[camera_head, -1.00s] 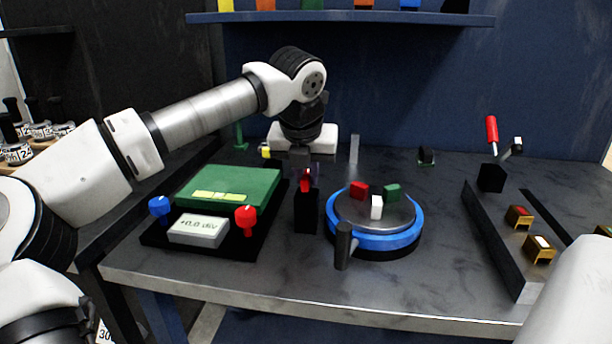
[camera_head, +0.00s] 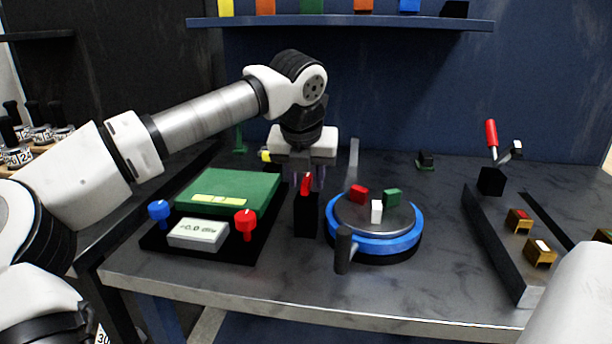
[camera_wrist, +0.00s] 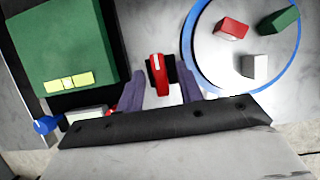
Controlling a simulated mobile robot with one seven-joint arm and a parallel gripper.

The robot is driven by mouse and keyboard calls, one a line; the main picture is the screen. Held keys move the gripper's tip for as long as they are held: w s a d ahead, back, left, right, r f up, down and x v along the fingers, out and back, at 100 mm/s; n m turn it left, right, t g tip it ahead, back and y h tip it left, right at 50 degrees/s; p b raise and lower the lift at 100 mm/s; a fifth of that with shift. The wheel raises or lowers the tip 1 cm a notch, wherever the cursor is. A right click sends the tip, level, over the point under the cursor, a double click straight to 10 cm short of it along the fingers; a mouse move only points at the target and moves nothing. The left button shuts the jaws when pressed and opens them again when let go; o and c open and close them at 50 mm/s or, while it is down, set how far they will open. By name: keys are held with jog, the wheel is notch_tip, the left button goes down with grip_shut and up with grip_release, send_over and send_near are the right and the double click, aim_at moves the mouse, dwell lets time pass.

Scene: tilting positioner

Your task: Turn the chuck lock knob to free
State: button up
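A red knob with a white mark (camera_head: 306,184) sits on top of a black post (camera_head: 306,215), just left of the blue-rimmed round chuck (camera_head: 374,242). I take it to be the chuck lock knob. In the wrist view the knob (camera_wrist: 157,78) points nearly straight up the picture. My gripper (camera_head: 310,176) is above and around it, pointing down. In the wrist view my gripper (camera_wrist: 163,92) has its two purple fingers apart, one on each side of the knob, with gaps on both sides.
A green block (camera_head: 228,190) with a level vial, a small display (camera_head: 198,232), a blue knob (camera_head: 159,210) and another red knob (camera_head: 245,222) stand at left. The chuck carries red, white and green blocks. A dark handle (camera_head: 344,248) stands at its front.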

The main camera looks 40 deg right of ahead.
jog(key=v, duration=1.3)
jog(key=shift+s+r+p, duration=0.2)
jog(key=shift+r+p, duration=0.1)
jog(key=shift+p, duration=0.15)
